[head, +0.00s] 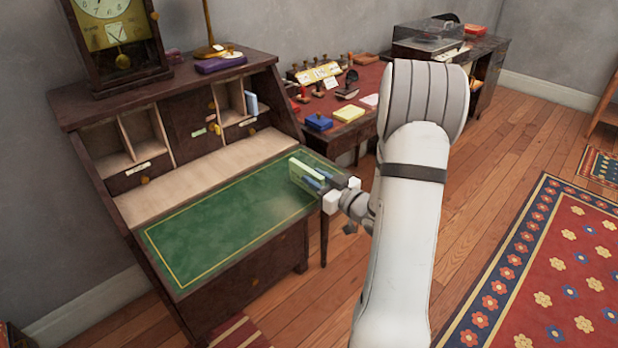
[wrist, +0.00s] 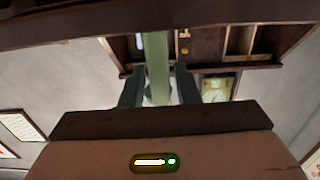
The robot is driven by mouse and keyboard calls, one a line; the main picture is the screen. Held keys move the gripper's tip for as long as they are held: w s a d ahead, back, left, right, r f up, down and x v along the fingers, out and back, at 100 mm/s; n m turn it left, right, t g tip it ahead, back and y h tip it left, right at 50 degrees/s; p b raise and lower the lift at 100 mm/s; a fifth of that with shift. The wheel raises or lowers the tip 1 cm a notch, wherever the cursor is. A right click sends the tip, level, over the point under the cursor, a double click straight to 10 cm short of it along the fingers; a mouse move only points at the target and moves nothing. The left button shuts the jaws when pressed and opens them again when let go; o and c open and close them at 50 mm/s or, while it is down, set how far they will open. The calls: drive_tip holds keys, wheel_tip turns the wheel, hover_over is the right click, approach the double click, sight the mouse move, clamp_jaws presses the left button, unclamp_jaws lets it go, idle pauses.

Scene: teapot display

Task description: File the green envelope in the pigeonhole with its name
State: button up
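The green envelope (head: 305,169) is held on edge between the fingers of my gripper (head: 318,182), over the right part of the desk's green writing surface. In the wrist view the envelope (wrist: 157,62) shows as a narrow upright strip between the two dark fingers (wrist: 159,88). The pigeonholes (head: 145,126) are at the back of the desk, left of and beyond my gripper, with more to the right of a dark middle section. A blue envelope (head: 251,104) stands in the far right one. Small name labels (head: 139,168) are too small to read.
The green writing surface (head: 215,235) is clear. A clock (head: 118,35) and a brass lamp base (head: 210,52) stand on the desk top. A side table to the right holds stamps, a blue box (head: 319,122) and a yellow box (head: 349,114). Open floor lies right of the desk.

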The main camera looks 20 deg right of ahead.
clamp_jaws()
